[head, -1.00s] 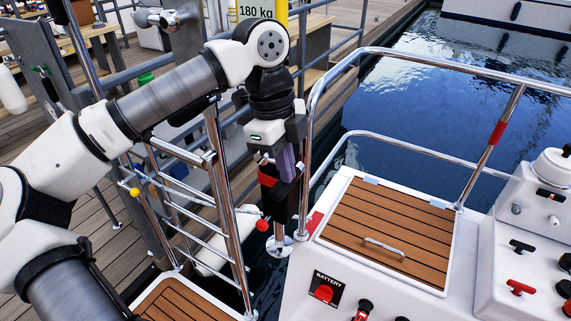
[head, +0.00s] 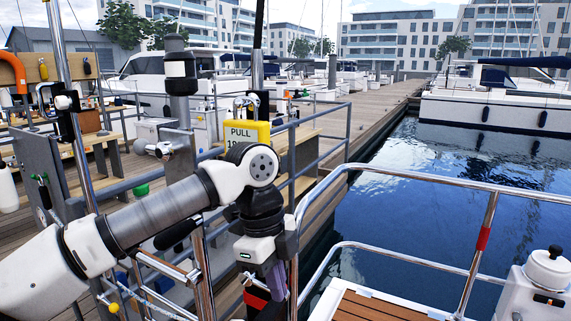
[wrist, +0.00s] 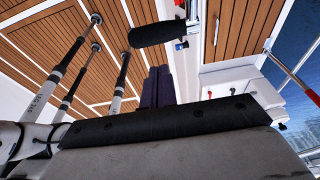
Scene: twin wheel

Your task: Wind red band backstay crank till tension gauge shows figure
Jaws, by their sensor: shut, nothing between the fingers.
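My gripper (head: 274,282) hangs low in the head view with its purple fingers pointing down. The fingers are together and also show in the wrist view (wrist: 160,85), with nothing held. A black part with a red band (head: 256,299) is beside the fingers, partly hidden behind my gripper and cut off by the frame edge. In the wrist view a black cylinder (wrist: 157,33) lies just beyond the fingertips; I cannot tell whether they touch. A yellow sign (head: 247,133) reads PULL, its figure partly covered by my arm. I cannot make out a tension gauge.
A chrome rail (head: 420,182) curves along the boat's edge, with a red-banded post (head: 483,238) at right. A chrome ladder (head: 165,270) stands behind my arm. Teak decking (head: 365,307) is at the bottom. Open water (head: 400,215) lies beyond the rail.

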